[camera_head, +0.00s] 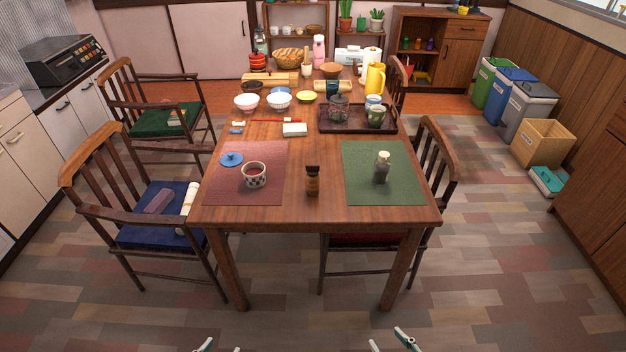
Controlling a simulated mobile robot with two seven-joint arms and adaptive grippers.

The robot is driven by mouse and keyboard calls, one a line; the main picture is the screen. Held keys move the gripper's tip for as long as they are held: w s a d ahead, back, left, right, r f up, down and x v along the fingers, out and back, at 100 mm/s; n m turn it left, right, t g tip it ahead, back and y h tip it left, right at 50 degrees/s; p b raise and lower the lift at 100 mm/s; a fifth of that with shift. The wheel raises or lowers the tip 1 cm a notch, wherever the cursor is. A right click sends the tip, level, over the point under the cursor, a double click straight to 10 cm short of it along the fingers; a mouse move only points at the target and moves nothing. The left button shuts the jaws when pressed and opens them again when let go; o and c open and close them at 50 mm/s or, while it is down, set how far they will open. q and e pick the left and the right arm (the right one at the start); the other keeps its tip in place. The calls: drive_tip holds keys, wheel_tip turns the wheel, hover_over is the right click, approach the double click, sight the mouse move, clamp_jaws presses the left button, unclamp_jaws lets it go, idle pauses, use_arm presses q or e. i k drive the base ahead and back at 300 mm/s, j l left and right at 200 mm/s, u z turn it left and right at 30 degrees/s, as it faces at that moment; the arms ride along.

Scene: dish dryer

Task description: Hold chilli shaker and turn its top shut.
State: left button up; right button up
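A small shaker (312,181) with a dark brown top and reddish-brown body stands upright near the table's front edge, between the two placemats; it looks like the chilli shaker. Whether its top is open or shut is too small to tell. My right gripper (391,341) shows only its fingertips at the bottom edge, spread apart with nothing between them. My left gripper (220,347) also shows just its tips at the bottom edge, apart and empty. Both are well short of the table, far from the shaker.
A checkered cup (254,177) and blue lid (231,159) sit on the red mat (222,190). Bowls, a dark tray (330,125) and jugs fill the back. Chairs flank the table; the floor in front is clear.

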sight(312, 170)
drive_tip(key=j+z, duration=0.15)
drive_tip(key=z, duration=0.25)
drive_tip(key=i+j+z, duration=0.1)
drive_tip(key=z, duration=0.3)
drive_tip(key=j+z, duration=0.4)
drive_tip(key=j, duration=0.6)
drive_tip(key=k+j, duration=0.1)
drive_tip(key=j, duration=0.6)
drive_tip(key=j+z, duration=0.1)
drive_tip(key=j, duration=0.55)
